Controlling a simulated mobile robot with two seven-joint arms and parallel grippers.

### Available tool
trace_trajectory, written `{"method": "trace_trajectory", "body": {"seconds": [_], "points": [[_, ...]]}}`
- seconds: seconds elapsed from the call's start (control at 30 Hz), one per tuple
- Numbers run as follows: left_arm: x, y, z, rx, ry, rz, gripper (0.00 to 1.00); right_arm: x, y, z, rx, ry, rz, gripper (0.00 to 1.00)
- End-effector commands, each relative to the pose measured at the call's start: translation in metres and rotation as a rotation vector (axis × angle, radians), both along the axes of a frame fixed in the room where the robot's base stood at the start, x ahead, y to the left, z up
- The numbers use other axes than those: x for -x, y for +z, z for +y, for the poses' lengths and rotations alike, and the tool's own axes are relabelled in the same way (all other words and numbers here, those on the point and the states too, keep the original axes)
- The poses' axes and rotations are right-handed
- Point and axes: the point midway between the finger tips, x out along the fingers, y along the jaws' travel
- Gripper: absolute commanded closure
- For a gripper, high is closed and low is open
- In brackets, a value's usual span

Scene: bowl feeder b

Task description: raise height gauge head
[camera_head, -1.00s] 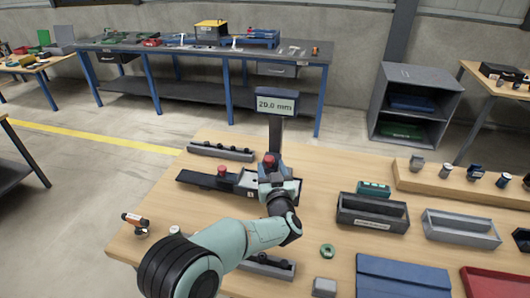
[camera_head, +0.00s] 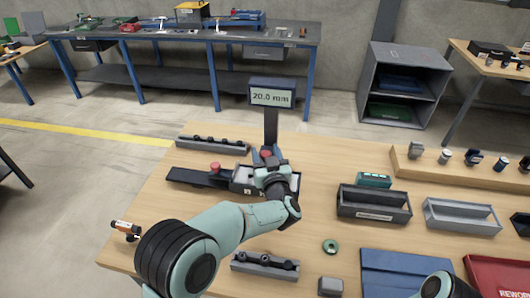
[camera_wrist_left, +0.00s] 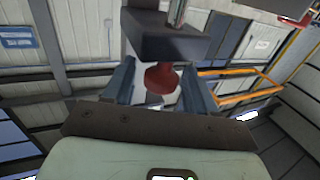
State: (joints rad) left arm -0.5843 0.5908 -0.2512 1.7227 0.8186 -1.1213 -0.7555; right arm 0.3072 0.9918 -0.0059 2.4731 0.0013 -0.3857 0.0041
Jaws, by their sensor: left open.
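The height gauge stands on the wooden table with a dark column (camera_head: 271,127) and a display (camera_head: 271,97) reading 20.0 mm. In the left wrist view, its dark head block (camera_wrist_left: 165,42) is above a red knob (camera_wrist_left: 161,79). My left gripper (camera_head: 268,166) is at the gauge's column and hides part of the head. In the left wrist view its two fingers (camera_wrist_left: 158,92) are open, one on either side of the red knob, with visible gaps. My right gripper is out of view; only part of my right arm shows at the lower right edge.
A dark fixture with a second red knob (camera_head: 215,167) lies left of the gauge. A rail with dark pieces (camera_head: 212,144) lies behind it, another (camera_head: 265,264) in front. Grey bins (camera_head: 373,208) and a green ring (camera_head: 330,246) lie to the right. The table's left front is mostly clear.

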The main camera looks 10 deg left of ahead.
Motion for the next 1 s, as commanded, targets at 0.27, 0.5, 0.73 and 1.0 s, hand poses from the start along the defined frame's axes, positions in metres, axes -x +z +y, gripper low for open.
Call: {"method": "trace_trajectory", "body": {"seconds": [0.27, 0.5, 0.73, 1.0], "points": [[0.000, 0.000, 0.000, 0.000, 0.000, -0.001, 1.00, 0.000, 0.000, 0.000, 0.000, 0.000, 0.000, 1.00], [-0.001, 0.017, 0.000, 0.001, 0.000, -0.005, 1.00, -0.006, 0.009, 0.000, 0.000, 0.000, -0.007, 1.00], [-0.001, 0.051, 0.000, 0.001, 0.001, -0.010, 1.00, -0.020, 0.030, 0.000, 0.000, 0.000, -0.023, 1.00], [-0.001, 0.051, 0.001, -0.001, 0.002, -0.017, 0.55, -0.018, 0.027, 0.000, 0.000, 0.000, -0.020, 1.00]]}}
